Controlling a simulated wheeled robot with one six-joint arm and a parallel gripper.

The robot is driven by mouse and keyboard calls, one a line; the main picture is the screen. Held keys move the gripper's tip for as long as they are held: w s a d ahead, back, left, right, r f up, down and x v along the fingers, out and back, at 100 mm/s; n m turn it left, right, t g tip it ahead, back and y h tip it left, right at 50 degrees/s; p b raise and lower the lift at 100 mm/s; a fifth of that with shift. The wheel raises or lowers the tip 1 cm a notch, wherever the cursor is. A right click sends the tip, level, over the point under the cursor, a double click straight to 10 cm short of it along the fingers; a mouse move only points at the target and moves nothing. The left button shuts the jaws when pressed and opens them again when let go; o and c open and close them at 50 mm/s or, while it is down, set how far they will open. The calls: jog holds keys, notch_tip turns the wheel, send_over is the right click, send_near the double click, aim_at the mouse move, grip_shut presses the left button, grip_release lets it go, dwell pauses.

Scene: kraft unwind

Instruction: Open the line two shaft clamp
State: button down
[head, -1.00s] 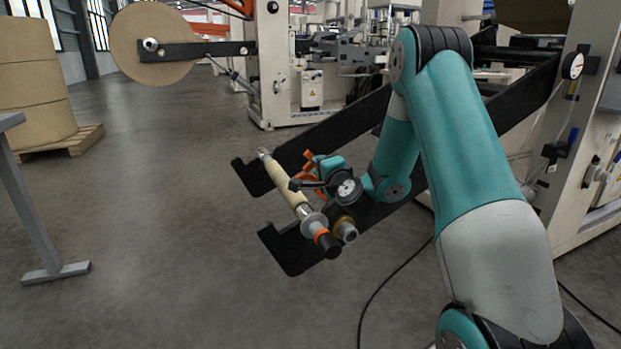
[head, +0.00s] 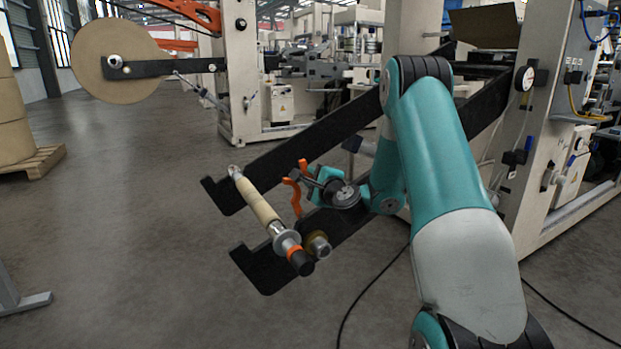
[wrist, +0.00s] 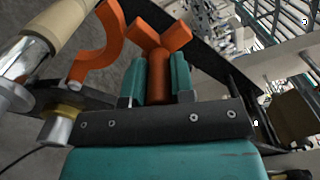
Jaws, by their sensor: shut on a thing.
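The line two shaft (head: 259,207) lies across the ends of two black arms. It has a tan core, metal ends and an orange and black tip. The orange clamp (head: 292,193) stands beside the shaft, with its curved jaw apart from the tan core. In the wrist view the clamp's curved jaw (wrist: 108,48) is at upper left, beside the shaft (wrist: 57,22). My gripper (wrist: 159,72) is shut on an orange forked handle (wrist: 158,62), held between its teal fingers. In the head view my gripper (head: 312,183) is partly hidden by its own wrist.
The black arms (head: 300,138) reach out from a cream machine frame (head: 545,150) at right. A brass and steel knob (head: 318,243) sits by the shaft's near end. Another arm at upper left bears a brown roll (head: 105,75). A dark cable (head: 370,285) lies on the floor. Floor at left is open.

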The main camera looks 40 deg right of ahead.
jog(key=c, duration=1)
grip_release()
jog(key=shift+o, duration=0.2)
jog(key=shift+s+f, duration=0.1)
jog(key=shift+s, duration=0.05)
jog(key=shift+s+f+b, duration=0.1)
jog(key=shift+s+b, duration=0.15)
jog(key=shift+b, duration=0.3)
jog(key=b+v, duration=1.6)
jog(key=b, duration=0.1)
jog(key=shift+s+r, duration=0.2)
jog(key=shift+s, duration=0.15)
jog(key=shift+a, duration=0.15)
